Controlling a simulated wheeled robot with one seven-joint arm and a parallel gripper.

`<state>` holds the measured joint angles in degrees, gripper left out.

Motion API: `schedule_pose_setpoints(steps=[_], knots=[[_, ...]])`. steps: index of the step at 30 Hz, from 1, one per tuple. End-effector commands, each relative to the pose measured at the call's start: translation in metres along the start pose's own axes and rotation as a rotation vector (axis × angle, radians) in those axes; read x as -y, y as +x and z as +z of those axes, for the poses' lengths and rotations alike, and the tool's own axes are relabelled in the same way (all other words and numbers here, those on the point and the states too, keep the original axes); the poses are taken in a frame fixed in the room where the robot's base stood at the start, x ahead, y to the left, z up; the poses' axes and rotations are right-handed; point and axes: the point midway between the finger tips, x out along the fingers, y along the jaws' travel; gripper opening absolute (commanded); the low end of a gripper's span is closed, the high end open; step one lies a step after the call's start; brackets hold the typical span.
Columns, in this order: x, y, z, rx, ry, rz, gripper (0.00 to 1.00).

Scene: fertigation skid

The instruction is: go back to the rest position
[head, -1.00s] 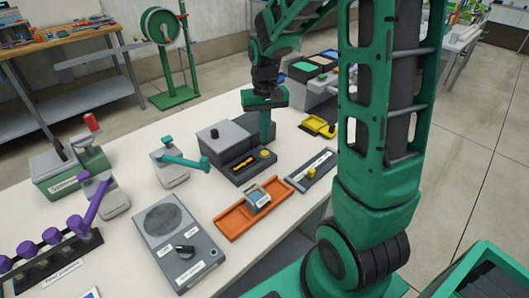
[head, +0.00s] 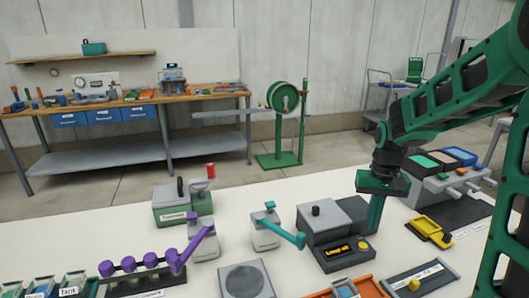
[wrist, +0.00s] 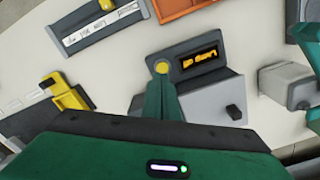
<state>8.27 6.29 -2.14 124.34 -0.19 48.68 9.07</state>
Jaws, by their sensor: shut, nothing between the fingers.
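My gripper (head: 374,226) is shut and empty. It points down over the white table (head: 120,225), beside the right side of a grey box with a black knob (head: 334,218) and a small lit display. In the wrist view my shut green fingers (wrist: 162,88) reach toward the yellow button (wrist: 161,67) next to the display (wrist: 198,60). I cannot tell whether the fingertips touch anything. My arm comes in from the right of the head view.
A teal-handled valve (head: 267,232), purple-handled parts (head: 203,245) and a green box with a red-tipped lever (head: 183,205) stand to the left.

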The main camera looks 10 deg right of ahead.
Motion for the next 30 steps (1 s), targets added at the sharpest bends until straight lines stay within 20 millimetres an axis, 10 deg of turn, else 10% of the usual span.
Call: schedule_pose_setpoints(steps=[21,30], knots=[[-0.115,-0.050,0.209,0.003,0.200,0.000,0.00],[-0.121,-0.047,0.235,0.009,0.219,-0.012,0.00]])
